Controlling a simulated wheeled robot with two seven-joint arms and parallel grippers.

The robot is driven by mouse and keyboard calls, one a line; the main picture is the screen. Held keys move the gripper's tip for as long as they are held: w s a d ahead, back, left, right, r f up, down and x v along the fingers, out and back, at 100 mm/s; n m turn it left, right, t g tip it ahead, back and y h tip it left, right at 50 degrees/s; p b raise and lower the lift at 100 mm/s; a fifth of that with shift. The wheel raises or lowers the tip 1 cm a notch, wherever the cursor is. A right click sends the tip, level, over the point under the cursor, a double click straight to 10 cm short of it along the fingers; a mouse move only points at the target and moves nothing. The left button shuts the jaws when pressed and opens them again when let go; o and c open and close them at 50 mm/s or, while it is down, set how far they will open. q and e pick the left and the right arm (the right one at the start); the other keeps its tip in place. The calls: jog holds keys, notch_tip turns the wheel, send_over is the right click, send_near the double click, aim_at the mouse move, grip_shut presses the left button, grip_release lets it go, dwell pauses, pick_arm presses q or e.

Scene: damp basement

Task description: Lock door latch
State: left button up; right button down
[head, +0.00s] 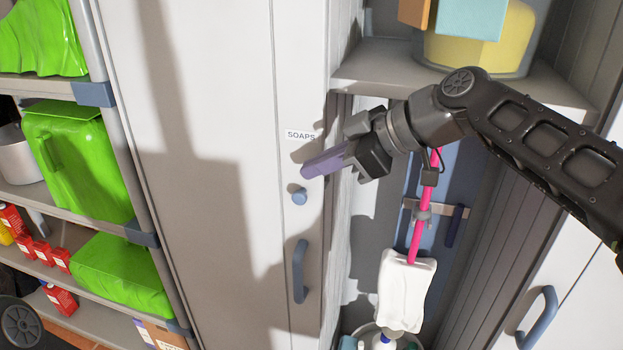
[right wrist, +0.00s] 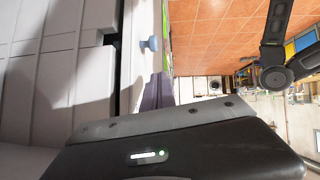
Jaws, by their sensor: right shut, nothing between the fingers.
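The white cabinet door (head: 225,150) fills the middle of the head view and bears a "SOAPS" label. A small blue round knob (head: 299,196), apparently the latch, sits below the label, near the door's right edge. The knob also shows in the right wrist view (right wrist: 149,44). My right gripper (head: 306,172) is shut and empty, with its purple fingers just above the knob in the picture. I cannot tell whether they touch it. A dark gap (right wrist: 125,50) runs beside the door edge in the wrist view. My left gripper is not in view.
A blue handle (head: 300,271) stands out below the knob. Right of the door is an open bay with a pink-handled mop (head: 406,285) and a shelf (head: 380,70). Shelving with green bundles (head: 80,160) stands at the left. Another blue-handled door (head: 570,300) is at lower right.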

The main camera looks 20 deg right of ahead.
jog(key=shift+w+a+f+p, duration=0.1)
jog(key=shift+w+f, duration=0.15)
jog(key=shift+f, duration=0.5)
jog(key=shift+w+a+f+p, duration=0.1)
jog(key=shift+w+a+f, duration=0.1)
jog(key=shift+f, duration=0.5)
jog(key=shift+w+a+f+p, duration=0.1)
jog(key=shift+w+f, duration=0.15)
jog(key=shift+f, duration=0.5)
jog(key=shift+d, duration=0.1)
notch_tip(320, 180, down, 4)
jog(key=b, duration=0.5)
jog(key=shift+r, duration=0.1)
jog(key=shift+s+r, duration=0.1)
jog(key=shift+s, duration=0.05)
